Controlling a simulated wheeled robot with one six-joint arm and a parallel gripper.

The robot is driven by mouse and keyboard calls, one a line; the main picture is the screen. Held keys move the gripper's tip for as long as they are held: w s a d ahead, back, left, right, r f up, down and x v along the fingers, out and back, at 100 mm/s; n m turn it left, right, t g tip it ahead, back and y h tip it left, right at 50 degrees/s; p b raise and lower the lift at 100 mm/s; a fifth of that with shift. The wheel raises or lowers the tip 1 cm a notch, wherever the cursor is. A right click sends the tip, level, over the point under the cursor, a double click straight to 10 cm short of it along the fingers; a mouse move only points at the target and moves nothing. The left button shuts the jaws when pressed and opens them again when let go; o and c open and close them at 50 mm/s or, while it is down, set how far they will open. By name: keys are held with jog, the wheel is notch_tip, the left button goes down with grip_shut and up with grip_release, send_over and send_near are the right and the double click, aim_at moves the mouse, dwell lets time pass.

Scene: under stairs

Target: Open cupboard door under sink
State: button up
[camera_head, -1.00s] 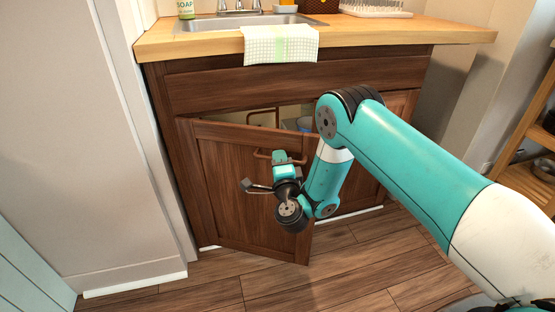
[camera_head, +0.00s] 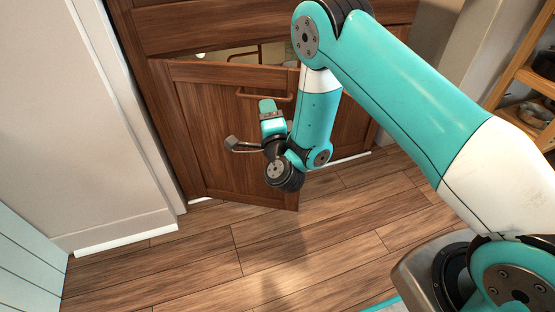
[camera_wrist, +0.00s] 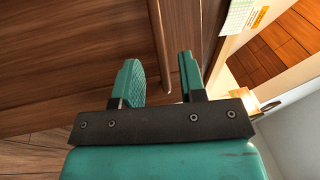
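The dark wooden cupboard door (camera_head: 225,135) stands partly open in the head view, its free edge on the right swung out toward me. Its brown bar handle (camera_head: 252,96) runs across near the top. My gripper (camera_head: 267,102) is just below the handle in the head view. In the wrist view, my gripper (camera_wrist: 161,76) has its two teal fingers apart, with the handle bar (camera_wrist: 160,48) between them in the picture. I see clear gaps on both sides of the bar; whether the fingertips reach past it is unclear.
The cupboard's inside shows through a narrow gap (camera_head: 235,53) above the door. A beige wall (camera_head: 105,120) stands close on the left. Wooden shelves (camera_head: 525,75) stand at the right. The wooden floor (camera_head: 290,245) before the door is clear.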

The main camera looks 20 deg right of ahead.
jog(key=s+f+b, duration=0.2)
jog(key=s+b, duration=0.9)
jog(key=b, duration=1.4)
jog(key=shift+s+a, duration=0.2)
jog(key=shift+a, duration=0.15)
jog(key=shift+c, duration=0.5)
